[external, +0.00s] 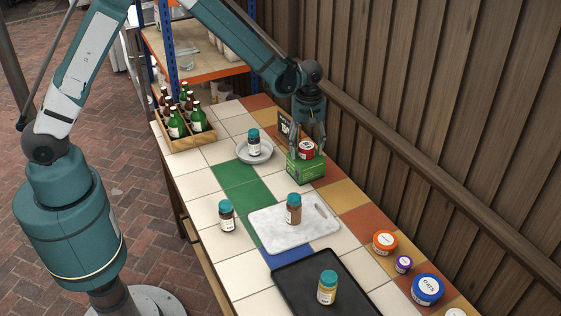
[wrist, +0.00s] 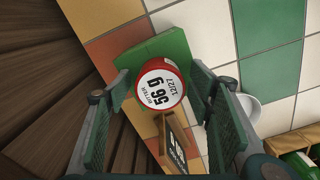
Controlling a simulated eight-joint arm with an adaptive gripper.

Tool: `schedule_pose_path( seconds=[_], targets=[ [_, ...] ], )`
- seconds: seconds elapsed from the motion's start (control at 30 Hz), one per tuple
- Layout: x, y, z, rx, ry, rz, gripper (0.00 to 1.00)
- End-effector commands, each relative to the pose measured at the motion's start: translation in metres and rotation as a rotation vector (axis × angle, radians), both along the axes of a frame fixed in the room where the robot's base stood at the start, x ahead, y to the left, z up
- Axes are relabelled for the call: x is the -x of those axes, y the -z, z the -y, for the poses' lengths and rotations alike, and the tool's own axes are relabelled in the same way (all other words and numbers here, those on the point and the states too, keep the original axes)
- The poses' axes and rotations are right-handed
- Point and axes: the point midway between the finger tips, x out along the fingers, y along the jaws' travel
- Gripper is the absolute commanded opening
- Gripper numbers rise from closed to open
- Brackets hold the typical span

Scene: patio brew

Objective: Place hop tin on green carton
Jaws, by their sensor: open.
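A red tin with a white lid label (external: 307,149), apparently the hop tin, stands upright on top of the green carton (external: 305,169) and looks to be resting on it. In the wrist view the tin (wrist: 160,88) has "56 g" printed on its label, and the carton (wrist: 172,45) shows beneath it. My gripper (external: 309,138) is just above the carton, open, with one finger on each side of the tin. In the wrist view gaps show between the tin and both fingers (wrist: 161,82). The tin's underside is hidden.
A small chalkboard sign (external: 284,130) stands close behind the carton. A plate with a dark jar (external: 254,144) is to the left. A marble board (external: 268,228), a black tray (external: 300,285), several jars and tubs, and a bottle crate (external: 185,140) occupy the table. A wooden fence borders the right.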

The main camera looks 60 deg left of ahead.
Motion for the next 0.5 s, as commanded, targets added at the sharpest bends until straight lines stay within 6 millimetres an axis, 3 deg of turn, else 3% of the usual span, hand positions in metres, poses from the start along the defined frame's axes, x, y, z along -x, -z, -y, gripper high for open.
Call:
schedule_pose_path(
  seconds=[0.27, 0.5],
  targets=[
    [0.0, -0.004, 0.0, 0.0, 0.0, 0.0, 0.52],
    [0.0, -0.025, 0.0, 0.0, 0.0, 0.0, 0.52]
  ],
)
